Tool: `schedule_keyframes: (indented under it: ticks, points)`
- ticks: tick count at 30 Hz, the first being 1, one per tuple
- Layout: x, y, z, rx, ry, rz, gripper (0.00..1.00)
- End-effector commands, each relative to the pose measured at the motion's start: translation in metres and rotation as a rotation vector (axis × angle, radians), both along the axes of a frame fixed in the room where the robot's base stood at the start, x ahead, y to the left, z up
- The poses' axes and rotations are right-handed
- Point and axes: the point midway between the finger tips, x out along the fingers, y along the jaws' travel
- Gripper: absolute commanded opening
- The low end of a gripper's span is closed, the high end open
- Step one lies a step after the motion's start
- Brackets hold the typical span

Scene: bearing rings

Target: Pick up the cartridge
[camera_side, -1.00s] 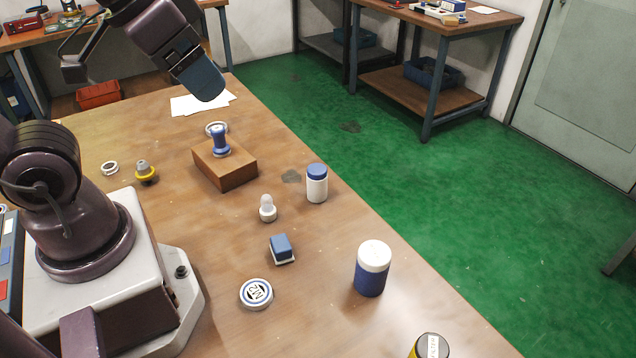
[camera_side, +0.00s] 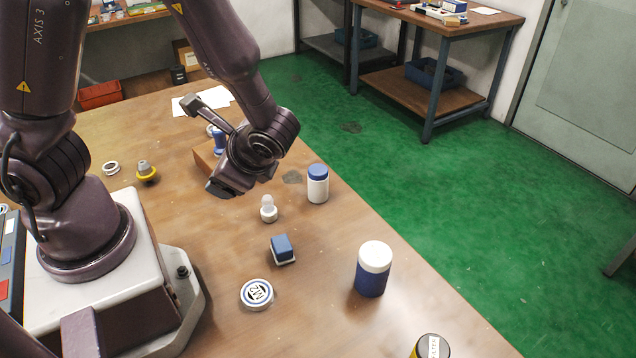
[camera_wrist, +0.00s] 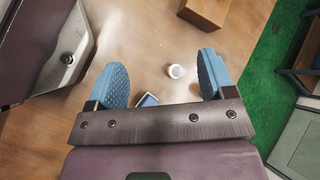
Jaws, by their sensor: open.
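I cannot tell for sure which thing is the cartridge. Upright cylinders on the table are a white one with a blue cap (camera_side: 317,185), a blue one with a white lid (camera_side: 373,270) and a yellow, labelled one (camera_side: 430,347) cut by the lower edge. My gripper (camera_side: 226,188) hangs above the table near the wooden block, its fingers not clear in the side view. In the wrist view its blue-padded fingers (camera_wrist: 162,60) are wide apart and empty. Below them show a small white domed piece (camera_wrist: 176,71) and part of a blue block (camera_wrist: 147,100).
The wooden block (camera_side: 203,162) carries a blue spool (camera_side: 218,142), partly behind my arm. The white domed piece (camera_side: 268,210), blue block (camera_side: 282,248) and a round labelled disc (camera_side: 256,294) lie nearer. A yellow knob (camera_side: 146,172) and ring (camera_side: 111,168) are left.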

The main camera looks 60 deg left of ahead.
Motion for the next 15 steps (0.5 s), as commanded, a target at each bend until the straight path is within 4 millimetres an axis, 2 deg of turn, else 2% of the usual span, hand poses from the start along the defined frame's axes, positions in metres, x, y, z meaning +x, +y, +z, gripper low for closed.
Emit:
schedule_keyframes:
  ticks: [3,8,11,15]
  points:
    - [0.014,0.020,-0.016,0.230,0.112,-0.197,0.76]
    - [0.047,0.039,-0.026,0.530,0.229,-0.502,0.76]
    - [0.076,0.042,-0.032,0.713,0.294,-0.723,0.76]
    - [0.117,0.035,-0.041,0.908,0.354,-1.029,0.76]
